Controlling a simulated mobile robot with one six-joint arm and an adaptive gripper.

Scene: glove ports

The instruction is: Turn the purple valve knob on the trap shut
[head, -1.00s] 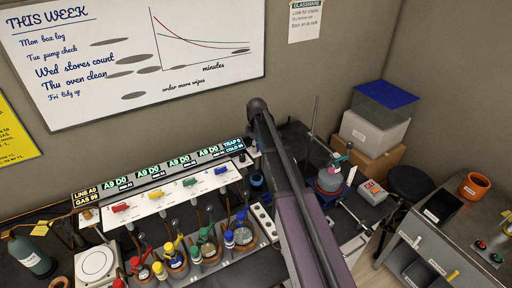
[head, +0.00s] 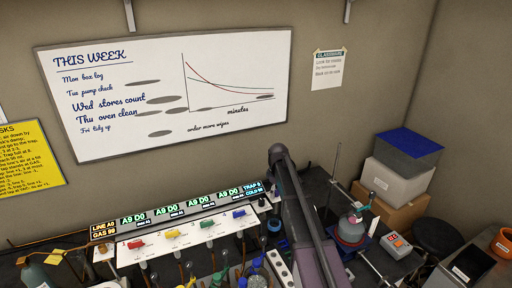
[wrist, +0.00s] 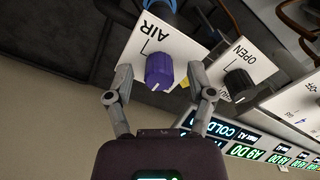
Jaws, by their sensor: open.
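The purple knob (wrist: 160,70) is on a white plate marked "AIR" in the wrist view, its pointer line visible on the plate. My gripper (wrist: 160,84) is open, with one finger on each side of the purple knob. I cannot tell whether either finger touches it. A black knob (wrist: 237,85) on a second white plate, marked "OPEN" with a partly hidden word beside it, is right of the gripper. In the head view my arm stands in front of the bench's right part, and I cannot make out the purple knob or gripper there.
A display strip (wrist: 247,140) lies below the plates in the wrist view. In the head view, a white panel (head: 185,236) with coloured knobs is left of my arm.

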